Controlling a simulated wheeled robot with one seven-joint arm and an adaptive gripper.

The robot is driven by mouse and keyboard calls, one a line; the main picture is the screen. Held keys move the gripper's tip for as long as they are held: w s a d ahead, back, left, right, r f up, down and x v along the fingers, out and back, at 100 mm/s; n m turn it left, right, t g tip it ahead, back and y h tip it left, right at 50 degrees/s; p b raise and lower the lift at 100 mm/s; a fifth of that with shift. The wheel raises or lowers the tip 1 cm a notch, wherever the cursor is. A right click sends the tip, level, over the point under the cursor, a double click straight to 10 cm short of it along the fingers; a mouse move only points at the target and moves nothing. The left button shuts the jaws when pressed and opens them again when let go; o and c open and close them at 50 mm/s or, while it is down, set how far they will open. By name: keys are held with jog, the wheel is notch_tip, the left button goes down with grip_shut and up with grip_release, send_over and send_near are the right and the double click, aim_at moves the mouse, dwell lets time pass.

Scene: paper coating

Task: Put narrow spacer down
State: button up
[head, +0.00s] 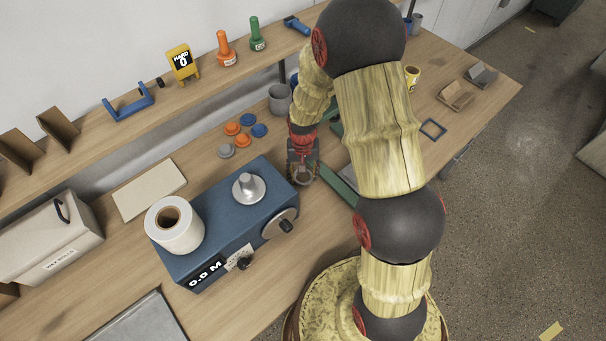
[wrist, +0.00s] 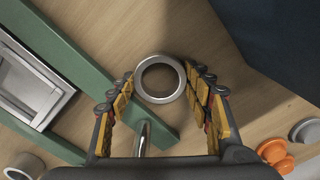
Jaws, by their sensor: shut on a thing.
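The narrow spacer, a grey metal ring (wrist: 139,90), is between the fingertips of my gripper (wrist: 160,84) in the wrist view. The fingers are shut on its two sides. Bare wood shows through its hole and around it. I cannot tell whether it touches the table. In the head view my gripper (head: 303,172) is low over the table (head: 300,215), between the blue machine and a green frame, with the ring partly visible at its tip.
The blue machine (head: 215,262) with a white paper roll (head: 183,240) stands left of my gripper. A green frame (wrist: 85,75) and metal rod (wrist: 143,138) are close by. Orange discs (wrist: 272,152) and a grey disc (wrist: 305,131) lie nearby. A hollow grey cylinder (wrist: 27,163) is at lower left.

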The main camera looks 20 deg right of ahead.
jog(key=shift+f, duration=0.15)
jog(key=o, duration=0.8)
